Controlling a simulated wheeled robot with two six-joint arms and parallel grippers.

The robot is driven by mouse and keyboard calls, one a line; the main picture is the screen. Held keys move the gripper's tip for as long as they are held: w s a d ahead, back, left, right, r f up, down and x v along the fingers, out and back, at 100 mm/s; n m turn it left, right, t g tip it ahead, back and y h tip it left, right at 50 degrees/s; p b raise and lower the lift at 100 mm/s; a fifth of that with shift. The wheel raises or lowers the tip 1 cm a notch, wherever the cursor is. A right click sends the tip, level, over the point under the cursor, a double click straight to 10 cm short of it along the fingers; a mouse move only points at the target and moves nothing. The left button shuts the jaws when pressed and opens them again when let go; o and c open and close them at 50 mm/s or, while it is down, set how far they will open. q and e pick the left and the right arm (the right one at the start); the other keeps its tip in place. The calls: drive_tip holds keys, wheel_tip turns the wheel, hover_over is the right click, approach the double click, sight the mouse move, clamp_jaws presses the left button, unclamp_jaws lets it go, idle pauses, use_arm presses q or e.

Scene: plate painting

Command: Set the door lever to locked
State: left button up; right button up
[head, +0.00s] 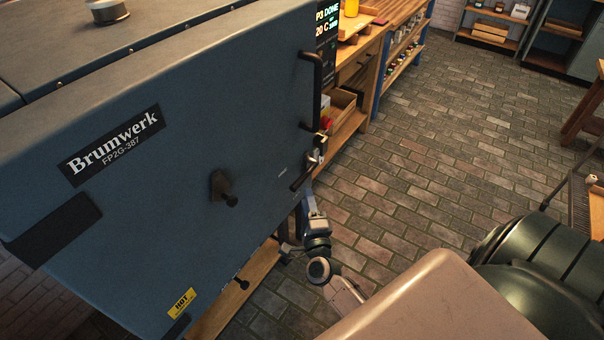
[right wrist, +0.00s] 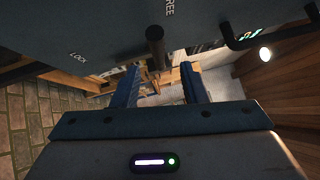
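The blue-grey kiln door (head: 190,130) fills the left of the head view. A short black lever (head: 302,180) sits near its right edge. In the right wrist view the lever (right wrist: 155,46) shows as a dark rod close to the fingertips, between the lines of the two fingers. The word FREE (right wrist: 168,8) is above it and LOCK (right wrist: 78,57) is off to the left. My right gripper (right wrist: 160,75) is open, its two blue fingers apart; in the head view it (head: 316,160) is small beside the lever. Contact with the lever cannot be told. My left gripper is not in view.
A black door handle (head: 311,85) stands above the lever, and a black knob (head: 224,190) sits mid-door. A wooden workbench (head: 372,50) with shelves is behind the kiln. The brick floor (head: 440,150) to the right is largely clear.

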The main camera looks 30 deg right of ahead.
sight(302, 179)
drive_tip(key=p+x, duration=0.1)
drive_tip(key=x, duration=0.7)
drive_tip(key=shift+w+f+p, duration=0.1)
drive_tip(key=shift+f+p, duration=0.05)
drive_tip(key=shift+p, duration=0.2)
drive_tip(key=shift+c, duration=0.2)
clamp_jaws()
